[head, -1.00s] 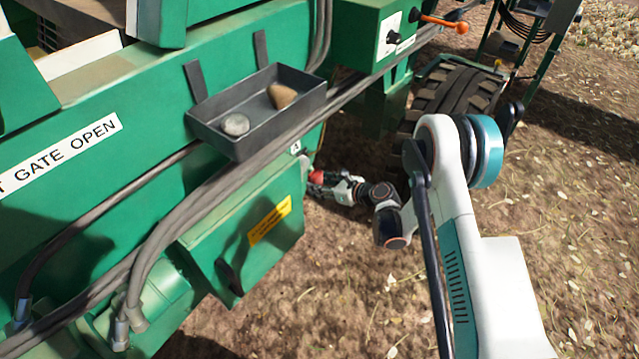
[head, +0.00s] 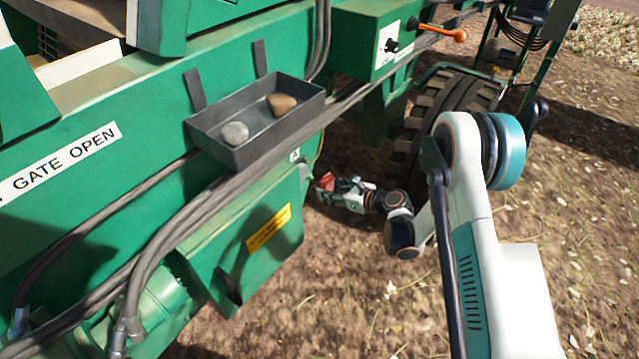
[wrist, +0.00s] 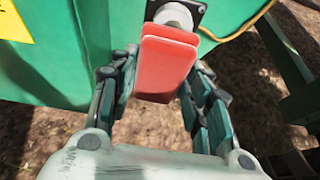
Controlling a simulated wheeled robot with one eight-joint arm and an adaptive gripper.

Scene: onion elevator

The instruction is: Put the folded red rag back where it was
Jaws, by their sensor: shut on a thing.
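The folded red rag (wrist: 166,62) is a flat red block between the two dark fingers of my gripper (wrist: 158,76) in the wrist view. My gripper is shut on it. In the head view the rag (head: 326,181) is a small red patch at the tip of my gripper (head: 328,190), low beside the right end of the green box. In the wrist view a pale round fitting (wrist: 176,14) on a dark plate lies just beyond the rag's far end. I cannot tell whether the rag touches it.
A grey tray (head: 240,152) with two stones hangs above the green box (head: 225,262), which bears a yellow label. Thick hoses run below the tray. A large tyre (head: 440,115) stands behind my arm. A thin yellow cable (wrist: 238,30) runs by the fitting. Bare soil lies below.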

